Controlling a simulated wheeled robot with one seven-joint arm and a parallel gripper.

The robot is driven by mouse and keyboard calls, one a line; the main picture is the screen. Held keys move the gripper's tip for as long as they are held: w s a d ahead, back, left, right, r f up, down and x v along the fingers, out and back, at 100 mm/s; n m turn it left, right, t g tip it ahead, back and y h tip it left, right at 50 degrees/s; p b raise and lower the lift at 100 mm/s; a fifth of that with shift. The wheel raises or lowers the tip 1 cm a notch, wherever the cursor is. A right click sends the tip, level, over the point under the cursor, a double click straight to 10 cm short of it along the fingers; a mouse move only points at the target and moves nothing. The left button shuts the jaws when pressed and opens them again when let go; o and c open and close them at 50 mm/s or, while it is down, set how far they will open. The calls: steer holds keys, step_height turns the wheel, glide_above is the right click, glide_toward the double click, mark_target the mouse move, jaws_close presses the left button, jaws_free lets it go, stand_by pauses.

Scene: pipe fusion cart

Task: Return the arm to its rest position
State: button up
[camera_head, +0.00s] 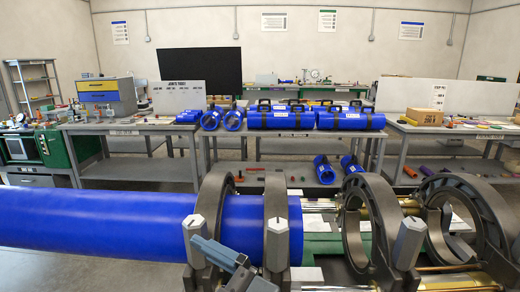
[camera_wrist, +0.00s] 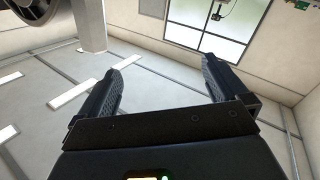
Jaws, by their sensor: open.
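My gripper (camera_wrist: 172,64) shows in the wrist view, its two dark ribbed fingers spread wide apart. Nothing is between the fingers. In the head view I cannot make out my gripper. A grey angular part at the bottom edge, in front of the clamps, may be a clamp handle or part of my arm; I cannot tell.
A long blue pipe (camera_head: 95,217) runs in from the left through two dark ring clamps (camera_head: 277,215). Two more open rings (camera_head: 365,225) stand empty at the right. Benches with blue cases (camera_head: 350,121) stand behind. A window (camera_wrist: 215,28) shows in the wrist view.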

steer(key=s+d+f+m+t+h, duration=0.3)
steer(key=s+d+f+m+h, duration=0.15)
steer(key=d+f+m, duration=0.3)
steer(key=s+d+f+m+t+h, duration=0.35)
steer(key=d+f+m+h, duration=0.3)
steer(key=d, duration=0.25)
steer(key=s+d+h, duration=0.2)
steer(key=s+d, duration=0.5)
steer(key=s, duration=0.3)
steer(key=s+d+f+m+g+h, duration=0.1)
steer(key=s+d+h, duration=0.1)
steer(key=s+d, duration=0.5)
steer(key=s, duration=0.2)
steer(key=shift+s+f+b, duration=0.3)
steer(key=shift+s+b, duration=0.05)
